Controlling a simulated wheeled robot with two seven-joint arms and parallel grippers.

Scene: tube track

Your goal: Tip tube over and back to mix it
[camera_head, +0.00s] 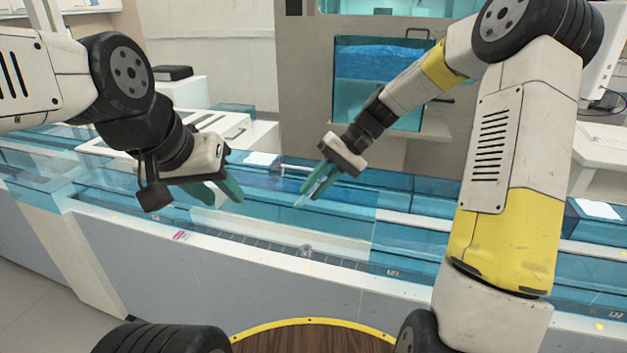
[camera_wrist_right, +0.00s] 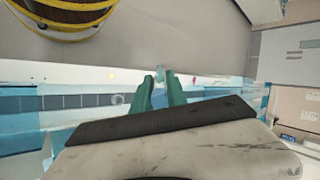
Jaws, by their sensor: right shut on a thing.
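My right gripper (camera_head: 318,184) is shut on a small clear tube (camera_head: 300,202), held above the track. The tube looks tilted in the head view, its pale end showing past the fingertips toward the lower left. In the right wrist view, the teal fingers of the right gripper (camera_wrist_right: 159,88) close around the see-through tube (camera_wrist_right: 167,77). Most of it is hidden by the fingers, and its contents are too small to tell. My left gripper (camera_head: 224,196) is apart from the tube, to its left, with its teal fingers spread and nothing seen between them.
The blue, see-through tube track (camera_head: 345,222) runs across below both grippers, with a white front rail (camera_head: 230,246). A small round clear piece (camera_head: 305,251) sits at the rail. A grey cabinet (camera_head: 305,90) with a blue window stands behind. Open air separates the two grippers.

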